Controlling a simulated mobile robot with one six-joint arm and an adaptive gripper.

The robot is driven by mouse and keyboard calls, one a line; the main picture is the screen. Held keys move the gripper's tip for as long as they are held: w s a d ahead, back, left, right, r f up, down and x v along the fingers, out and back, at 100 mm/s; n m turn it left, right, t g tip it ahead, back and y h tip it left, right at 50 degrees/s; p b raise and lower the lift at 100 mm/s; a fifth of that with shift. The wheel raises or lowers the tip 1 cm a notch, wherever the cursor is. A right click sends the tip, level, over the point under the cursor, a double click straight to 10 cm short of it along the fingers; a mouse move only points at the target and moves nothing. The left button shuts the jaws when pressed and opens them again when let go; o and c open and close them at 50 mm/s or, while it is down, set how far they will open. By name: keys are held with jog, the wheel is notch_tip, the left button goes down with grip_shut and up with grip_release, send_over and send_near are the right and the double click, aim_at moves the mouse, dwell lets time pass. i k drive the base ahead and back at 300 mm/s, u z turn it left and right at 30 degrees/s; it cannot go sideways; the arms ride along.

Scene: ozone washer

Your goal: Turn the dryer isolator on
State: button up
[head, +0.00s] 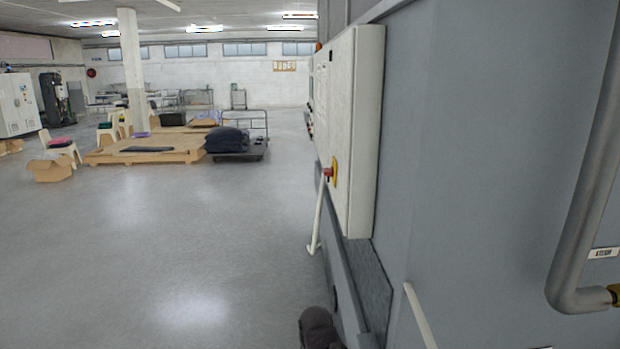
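A light cabinet (357,130) is fixed to the side of the large grey machine, seen almost edge-on. A red and yellow rotary switch (331,173) sits low on its front face; it looks like an isolator. Its handle position and any label cannot be read from this angle, so I cannot tell whether it is the dryer's or whether it is on or off. My gripper is not in view. A dark rounded part at the bottom edge may be my arm, but I cannot be sure.
The grey machine wall (490,130) fills the right side, with a bent metal pipe (585,195) close by. A thin white bar (318,220) stands beside the cabinet. The floor (170,260) at left is clear up to a pallet (145,155) and a dark-loaded trolley (240,153).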

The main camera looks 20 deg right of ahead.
aim_at(327, 172)
jog(key=u, duration=0.3)
jog(key=k, duration=0.8)
jog(key=u, duration=0.65)
jog(key=i, duration=1.45)
jog(key=z, duration=0.45)
jog(key=i, duration=0.5)
jog(key=z, duration=0.7)
jog(key=i, duration=0.4)
jog(key=z, duration=0.25)
